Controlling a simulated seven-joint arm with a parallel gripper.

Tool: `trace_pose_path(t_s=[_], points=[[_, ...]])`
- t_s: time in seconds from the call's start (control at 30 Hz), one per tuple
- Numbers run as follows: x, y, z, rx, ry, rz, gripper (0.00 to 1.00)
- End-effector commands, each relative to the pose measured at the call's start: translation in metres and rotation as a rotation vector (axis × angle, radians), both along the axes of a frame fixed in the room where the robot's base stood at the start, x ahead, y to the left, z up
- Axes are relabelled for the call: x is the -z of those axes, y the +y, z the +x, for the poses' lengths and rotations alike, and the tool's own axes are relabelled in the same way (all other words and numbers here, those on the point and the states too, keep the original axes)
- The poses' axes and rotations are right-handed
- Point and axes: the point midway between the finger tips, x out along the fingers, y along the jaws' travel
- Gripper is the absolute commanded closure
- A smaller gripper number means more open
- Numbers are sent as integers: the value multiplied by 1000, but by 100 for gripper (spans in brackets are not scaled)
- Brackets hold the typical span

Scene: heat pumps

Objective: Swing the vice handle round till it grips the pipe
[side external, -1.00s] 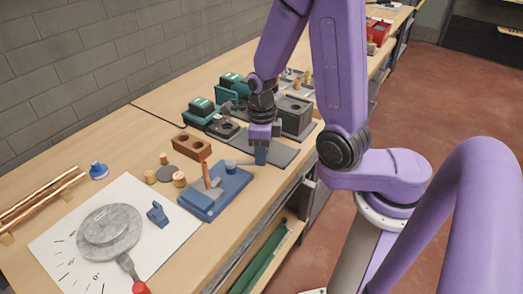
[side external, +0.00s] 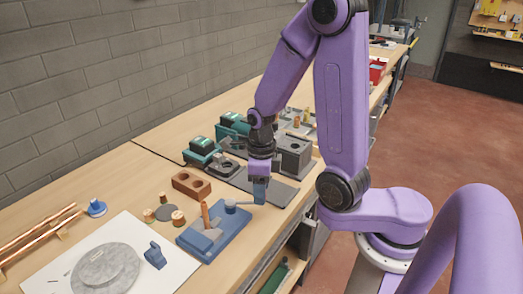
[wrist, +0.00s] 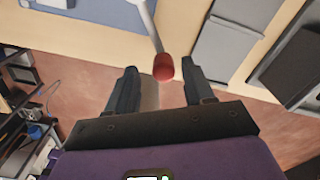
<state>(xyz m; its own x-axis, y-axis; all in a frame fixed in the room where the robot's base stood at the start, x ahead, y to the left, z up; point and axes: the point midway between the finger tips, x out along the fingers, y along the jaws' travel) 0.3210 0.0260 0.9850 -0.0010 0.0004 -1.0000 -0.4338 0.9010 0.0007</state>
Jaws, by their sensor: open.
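The blue vice (side external: 213,240) sits on the bench with a short copper pipe (side external: 205,215) standing upright in it. Its grey handle (side external: 243,203) reaches out to the right, toward my gripper (side external: 259,197). In the wrist view the handle's rod (wrist: 149,24) comes down from the top and ends in a red knob (wrist: 163,68). The knob lies between the two spread fingers of my gripper (wrist: 159,77), with gaps on both sides. My gripper is open and points down. The vice's jaw contact on the pipe is too small to tell.
A brown block with holes (side external: 191,184) stands behind the vice. A flat grey plate (side external: 270,188) lies beside my gripper. Green machines (side external: 200,148) stand farther back. A white sheet with a round grey dial (side external: 105,270) is at the front left. Bare floor lies past the bench edge.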

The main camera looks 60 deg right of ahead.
Motion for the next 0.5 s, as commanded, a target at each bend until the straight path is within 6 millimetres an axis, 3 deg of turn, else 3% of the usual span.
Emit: trace_pose_path(t_s=[0.5], points=[[-87, 0, 1, 0, -7, -1, 48]])
